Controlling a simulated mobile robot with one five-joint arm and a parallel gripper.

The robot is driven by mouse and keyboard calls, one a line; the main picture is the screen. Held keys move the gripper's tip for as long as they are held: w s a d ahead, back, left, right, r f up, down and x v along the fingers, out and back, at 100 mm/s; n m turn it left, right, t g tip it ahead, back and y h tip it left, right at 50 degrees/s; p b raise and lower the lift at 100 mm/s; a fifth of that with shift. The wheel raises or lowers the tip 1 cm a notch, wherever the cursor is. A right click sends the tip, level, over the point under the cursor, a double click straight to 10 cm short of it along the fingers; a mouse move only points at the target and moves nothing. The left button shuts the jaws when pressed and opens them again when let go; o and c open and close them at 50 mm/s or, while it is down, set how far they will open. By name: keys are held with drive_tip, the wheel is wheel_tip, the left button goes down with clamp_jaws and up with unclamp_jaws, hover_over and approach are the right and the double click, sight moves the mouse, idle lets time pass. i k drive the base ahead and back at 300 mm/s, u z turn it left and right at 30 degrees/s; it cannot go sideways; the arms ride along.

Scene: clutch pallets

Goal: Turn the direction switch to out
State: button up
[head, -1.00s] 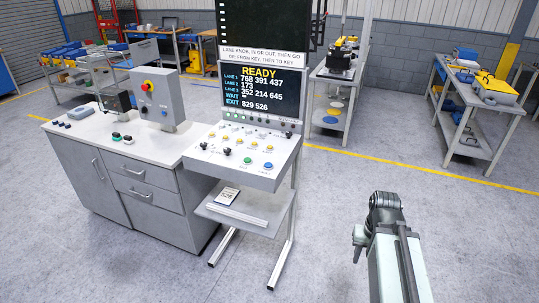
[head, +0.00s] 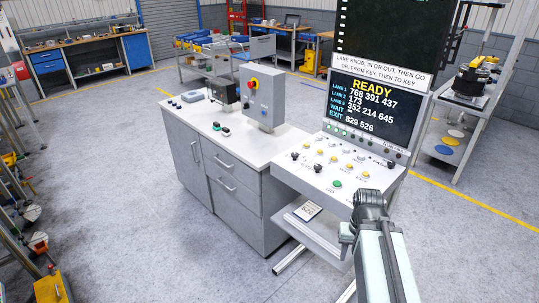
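The sloped control panel (head: 312,179) stands right of centre and carries several yellow buttons, a green button (head: 337,184) and small black knobs. One black knob (head: 318,168) sits near its front left and another (head: 295,156) at its left edge. The panel lettering is too small to read, so I cannot tell which knob is the direction switch or how it is set. My gripper (head: 345,240) is at the lower right, in front of the panel and apart from the knobs. Its fingers are not clear enough to tell open from shut.
A screen (head: 372,106) above the panel reads READY with lane numbers. A white-topped cabinet (head: 190,131) with a grey switch box (head: 264,97) stands to the left. A shelf (head: 308,232) sits below the panel. Open floor lies at the front left.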

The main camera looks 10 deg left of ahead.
sight(318, 167)
drive_tip(key=u, duration=0.65)
drive_tip(key=i, duration=1.05)
drive_tip(key=u, duration=0.55)
drive_tip(key=k, duration=0.85)
drive_tip(key=u, duration=0.2)
drive_tip(key=i, duration=0.8)
drive_tip(key=z, duration=0.1)
